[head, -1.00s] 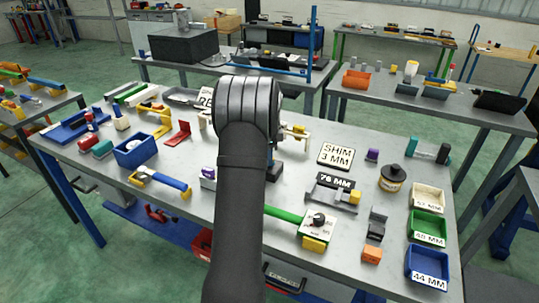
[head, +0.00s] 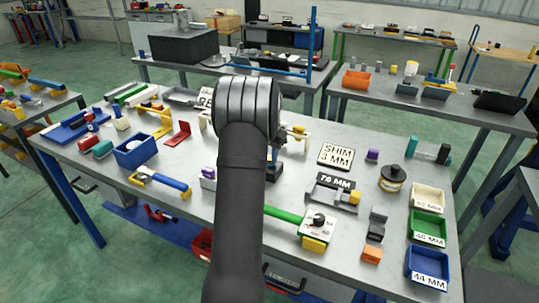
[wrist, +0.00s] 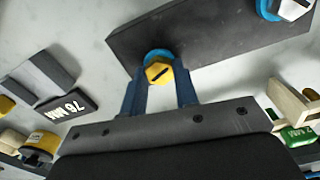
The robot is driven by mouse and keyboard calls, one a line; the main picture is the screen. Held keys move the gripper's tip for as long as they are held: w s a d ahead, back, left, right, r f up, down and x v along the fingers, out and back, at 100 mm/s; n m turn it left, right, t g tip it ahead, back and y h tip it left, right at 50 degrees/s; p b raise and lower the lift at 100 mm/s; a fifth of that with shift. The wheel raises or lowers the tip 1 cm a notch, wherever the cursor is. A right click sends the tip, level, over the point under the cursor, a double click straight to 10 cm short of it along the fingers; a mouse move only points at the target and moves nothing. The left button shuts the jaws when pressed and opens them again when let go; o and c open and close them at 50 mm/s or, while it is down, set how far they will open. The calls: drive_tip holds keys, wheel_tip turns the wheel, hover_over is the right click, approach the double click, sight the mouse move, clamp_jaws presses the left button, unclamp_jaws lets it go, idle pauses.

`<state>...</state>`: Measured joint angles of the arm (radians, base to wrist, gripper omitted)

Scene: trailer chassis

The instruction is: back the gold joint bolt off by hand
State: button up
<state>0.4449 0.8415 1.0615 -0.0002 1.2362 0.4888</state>
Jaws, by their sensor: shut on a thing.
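The gold joint bolt (wrist: 158,70) has a hex head with a dark slot and shows in the wrist view. It sits in front of a blue ring (wrist: 152,54) on a dark flat bar (wrist: 225,32). My gripper (wrist: 160,78) has its two blue fingers on either side of the bolt head, shut on it. A silver bolt (wrist: 292,9) with its own blue ring is at the bar's far right end. In the head view my arm hides the gripper and the bolt.
A grey block (wrist: 50,72) and the "76 MM" sign (wrist: 66,106) lie left in the wrist view. A cream part (wrist: 290,102) stands on the right.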

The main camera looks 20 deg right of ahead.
drive_tip(key=n, duration=0.6)
drive_tip(key=shift+s+f, duration=0.1)
drive_tip(key=shift+f, duration=0.15)
drive_tip(key=n, duration=0.5)
drive_tip(key=shift+n, duration=0.4)
drive_tip(key=shift+c, duration=0.2)
drive_tip(key=n, duration=1.1)
drive_tip(key=shift+n, duration=0.3)
drive_tip(key=o, duration=1)
drive_tip(key=shift+r, duration=0.1)
